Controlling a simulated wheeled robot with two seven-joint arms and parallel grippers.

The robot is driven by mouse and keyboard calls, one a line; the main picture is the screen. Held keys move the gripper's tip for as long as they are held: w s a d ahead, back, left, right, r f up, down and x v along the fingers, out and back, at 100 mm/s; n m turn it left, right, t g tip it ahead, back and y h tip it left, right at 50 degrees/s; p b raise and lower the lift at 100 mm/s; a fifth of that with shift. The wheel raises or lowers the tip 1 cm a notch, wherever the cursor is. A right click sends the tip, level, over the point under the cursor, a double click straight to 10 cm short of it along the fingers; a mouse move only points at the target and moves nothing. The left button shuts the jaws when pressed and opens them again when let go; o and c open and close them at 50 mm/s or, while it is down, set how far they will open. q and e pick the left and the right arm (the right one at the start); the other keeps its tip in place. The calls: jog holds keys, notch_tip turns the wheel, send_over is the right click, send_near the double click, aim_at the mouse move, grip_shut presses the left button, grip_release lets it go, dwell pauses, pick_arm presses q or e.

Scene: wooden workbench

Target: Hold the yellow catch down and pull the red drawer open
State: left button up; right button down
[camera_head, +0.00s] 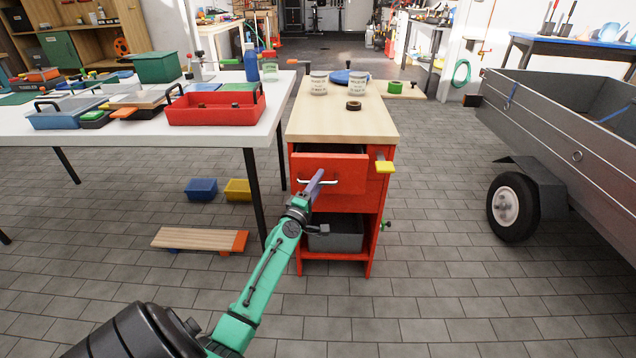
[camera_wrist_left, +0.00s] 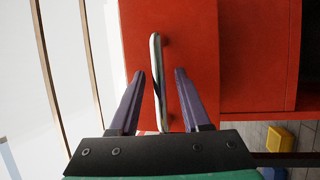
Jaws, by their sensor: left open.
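The red drawer (camera_head: 345,170) is at the top of the red bench cabinet. Its front stands somewhat forward, with a dark gap along its upper edge. Its metal handle (camera_head: 328,183) also shows in the left wrist view (camera_wrist_left: 157,65). The yellow catch (camera_head: 385,167) sticks out at the cabinet's upper right, with nothing on it. My left gripper (camera_head: 314,183) is at the handle. In the left wrist view my left gripper (camera_wrist_left: 160,73) is open, one purple finger on each side of the handle, without visible grip. My right gripper is not in view.
The wooden top (camera_head: 325,120) carries cups, a dark tape roll (camera_head: 354,105) and a blue disc. A white table (camera_head: 60,130) with a red tray (camera_head: 215,108) stands close on the left. A grey trailer (camera_head: 560,140) is at right. Floor before the cabinet is clear.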

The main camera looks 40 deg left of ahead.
pick_arm(q)
grip_shut()
dwell(1.4)
